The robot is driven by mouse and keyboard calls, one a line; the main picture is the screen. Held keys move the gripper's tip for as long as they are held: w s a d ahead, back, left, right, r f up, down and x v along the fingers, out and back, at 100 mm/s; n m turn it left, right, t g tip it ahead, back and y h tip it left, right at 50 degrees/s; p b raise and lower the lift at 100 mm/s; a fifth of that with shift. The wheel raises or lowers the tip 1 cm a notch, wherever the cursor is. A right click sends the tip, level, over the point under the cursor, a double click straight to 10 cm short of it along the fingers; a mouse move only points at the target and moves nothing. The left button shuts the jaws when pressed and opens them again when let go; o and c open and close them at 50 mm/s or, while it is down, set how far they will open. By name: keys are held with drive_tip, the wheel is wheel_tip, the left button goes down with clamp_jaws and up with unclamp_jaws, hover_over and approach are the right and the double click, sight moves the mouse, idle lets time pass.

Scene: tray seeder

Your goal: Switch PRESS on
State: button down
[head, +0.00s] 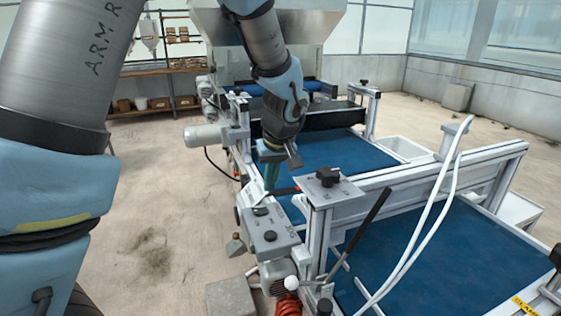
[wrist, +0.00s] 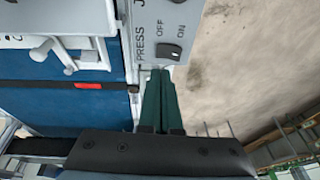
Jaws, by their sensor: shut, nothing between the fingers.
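The PRESS switch (wrist: 170,51) is a small dark rocker on a light grey panel (wrist: 150,12) in the wrist view. PRESS is printed to its left, with OFF and ON above it. I cannot tell which side of the rocker is down. My gripper (wrist: 159,72) is shut and empty, its green fingers pointing at the panel edge just below the switch. The tips appear close to the panel, but contact is unclear. In the head view my gripper (head: 270,185) hangs just above the panel box (head: 268,238) on the machine's near side; the switch is too small to make out there.
Blue conveyor belts (head: 325,155) run beside the panel. A metal frame with a black knob (head: 327,177) stands close to the right of my gripper. White hoses (head: 425,215) arch over the front belt. The concrete floor (head: 155,190) to the left is open.

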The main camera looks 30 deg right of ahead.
drive_tip(key=d+b+v, duration=0.1)
drive_tip(key=v, duration=0.6)
drive_tip(key=shift+b, duration=0.35)
drive_tip(key=shift+s, duration=0.15)
